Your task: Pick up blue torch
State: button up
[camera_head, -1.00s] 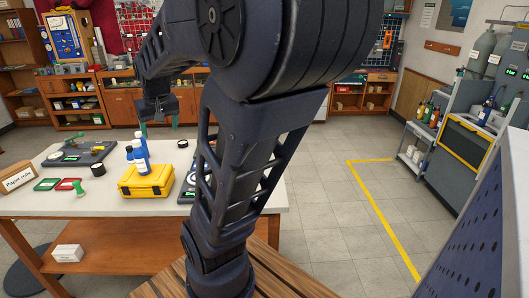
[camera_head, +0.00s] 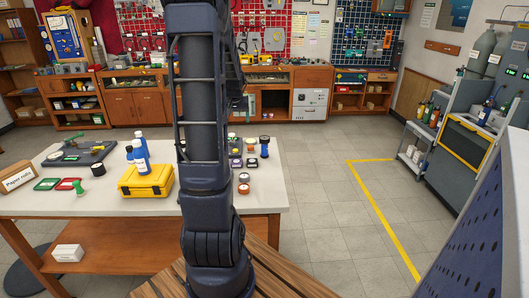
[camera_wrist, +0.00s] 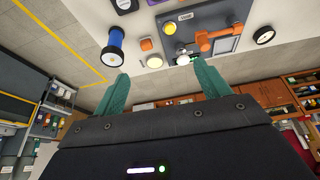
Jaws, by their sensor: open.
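The blue torch (camera_head: 265,146), a short blue cylinder with dark ends, stands near the right end of the white table (camera_head: 265,193) in the head view. In the wrist view the torch (camera_wrist: 115,47) shows at the upper left, beyond the left fingertip and apart from it. My gripper (camera_wrist: 162,72) is open, with two green fingers spread and nothing between them. It is over the table area, above and to one side of the torch. In the head view my arm hides the gripper's fingers.
A yellow case (camera_head: 146,181) and blue-white bottles (camera_head: 141,152) stand left of my arm. A grey board with an orange valve-like part (camera_wrist: 215,40) lies close to the torch. Floor right of the table is clear.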

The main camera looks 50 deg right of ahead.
jog(key=m, duration=0.2)
send_near(265, 137)
jog(key=w+f, duration=0.1)
jog(key=f, duration=0.1)
jog(key=shift+g, duration=0.3)
jog(key=shift+x, duration=5.15)
jog(key=shift+s+d, duration=0.1)
jog(key=c, duration=1.6)
